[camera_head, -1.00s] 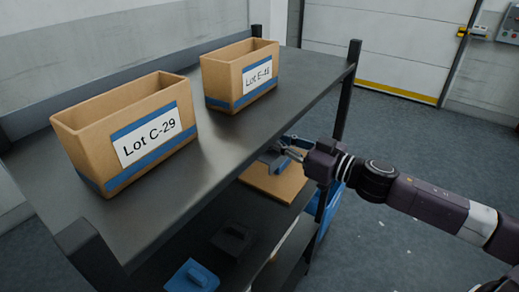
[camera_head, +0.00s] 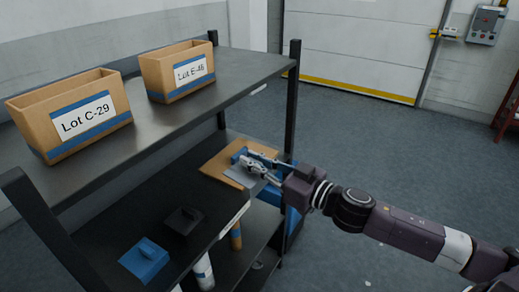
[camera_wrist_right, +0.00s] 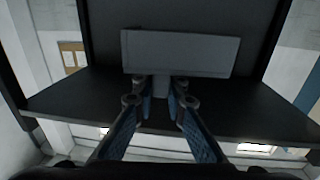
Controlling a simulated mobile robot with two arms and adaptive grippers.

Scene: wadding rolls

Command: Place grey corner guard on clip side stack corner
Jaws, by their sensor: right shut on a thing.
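My right gripper (camera_head: 254,164) is shut on a grey corner guard (camera_head: 240,177), held over the right part of a flat tan stack (camera_head: 216,163) on the middle shelf. In the right wrist view the guard (camera_wrist_right: 180,53) is a wide grey plate with a short tab between the fingertips (camera_wrist_right: 160,92). A blue piece (camera_head: 239,153) shows beside the fingers; I cannot tell whether it is the clip. Whether the guard touches the stack corner is unclear. My left gripper is out of view.
A blue guard-like piece (camera_head: 145,261) and a black one (camera_head: 183,220) lie nearer on the same shelf. Cartons Lot C-29 (camera_head: 83,121) and Lot E (camera_head: 190,73) stand on the upper shelf (camera_head: 160,106). A shelf post (camera_head: 292,100) rises behind the gripper.

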